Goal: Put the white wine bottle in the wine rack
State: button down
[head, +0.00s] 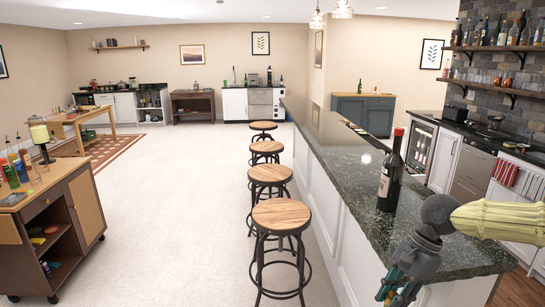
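A dark wine bottle with a red top and a pale label (385,184) stands upright on the near part of the dark green stone bar counter (345,155). I cannot tell whether it holds white wine. Another small dark bottle (360,86) stands on the far blue-grey cabinet. I cannot pick out a wine rack; a glass-fronted cooler with bottles (420,148) is under the right counter. My gripper (394,292) hangs at the bottom right, pointing down beside the counter's near end, below and apart from the near bottle. Its finger opening is unclear; no held object shows.
Several round wooden stools (281,215) line the counter's left side. Open pale floor (180,200) lies between. Shelves of bottles (500,48) hang on the right wall.

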jog(key=a+f+n+g+h, duration=0.1)
jog(key=a+f+n, duration=0.2)
jog(key=f, duration=0.4)
jog(key=w+a+f+n+g+h, duration=0.1)
jog(key=a+f+n+h, duration=0.1)
jog(key=a+f+n, duration=0.2)
jog(key=w+a+f+n+g+h, duration=0.1)
jog(key=a+f+n, duration=0.2)
jog(key=f+n, duration=0.4)
notch_tip(320, 180, down, 4)
jog(key=shift+w+a+f, duration=0.15)
jog(key=shift+w, duration=0.1)
